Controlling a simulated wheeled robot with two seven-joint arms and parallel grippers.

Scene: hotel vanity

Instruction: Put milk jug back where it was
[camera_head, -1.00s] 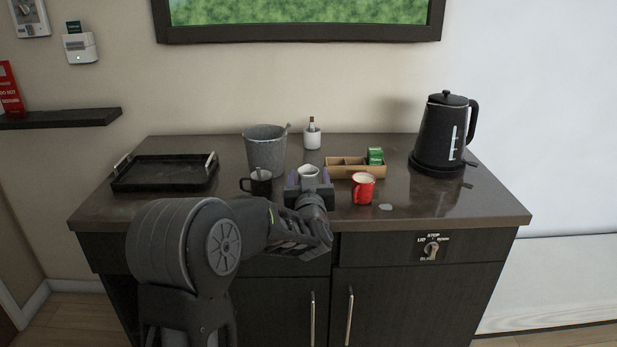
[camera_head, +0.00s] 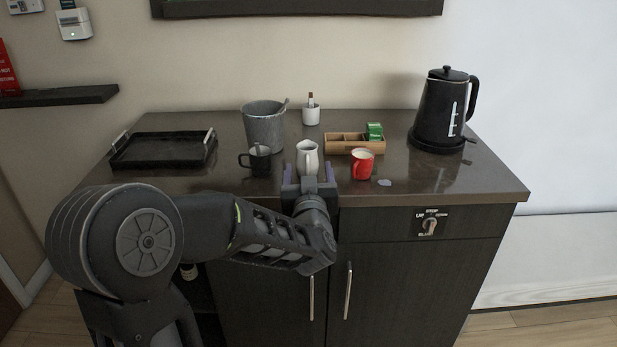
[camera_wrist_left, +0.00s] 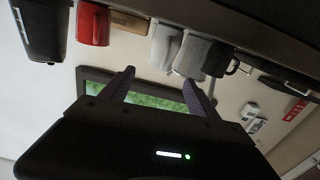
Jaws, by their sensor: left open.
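The white milk jug (camera_head: 307,159) stands upright on the dark counter, between the black mug (camera_head: 256,160) and the red mug (camera_head: 362,164). My left gripper (camera_head: 309,177) is open and empty at the counter's front edge, just in front of the jug. In the left wrist view, which is turned upside down, the fingers (camera_wrist_left: 158,78) are spread and the pale jug (camera_wrist_left: 165,43) lies beyond their tips, not between them. My right gripper is not in view.
A grey bucket (camera_head: 264,128) and a white cup (camera_head: 311,115) stand behind. A wooden box (camera_head: 342,144) and a black kettle (camera_head: 438,112) are to the right. A black tray (camera_head: 162,150) is at left. A small pale patch (camera_head: 384,182) lies near the red mug.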

